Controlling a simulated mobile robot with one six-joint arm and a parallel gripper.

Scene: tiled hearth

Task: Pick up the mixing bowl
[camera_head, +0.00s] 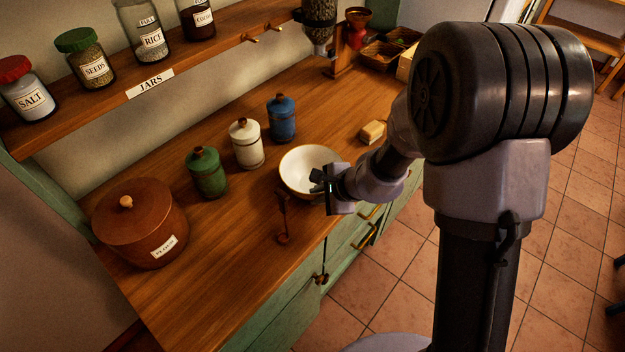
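The mixing bowl (298,164) is white and stands upright on the wooden counter, near its front edge. My gripper (318,184) is at the bowl's front right side, overlapping its rim in the picture. The dark fingers are small and partly hidden by my wrist, so I cannot tell whether they are open or shut, or whether they touch the bowl. The lower right part of the bowl is hidden behind my gripper.
A dark wooden utensil (283,220) is just left of my gripper. Green (207,174), white (246,146) and blue (282,120) canisters stand behind the bowl. A brown lidded pot (140,222) is at left, a yellowish block (373,132) at right. A jar shelf (190,62) runs above.

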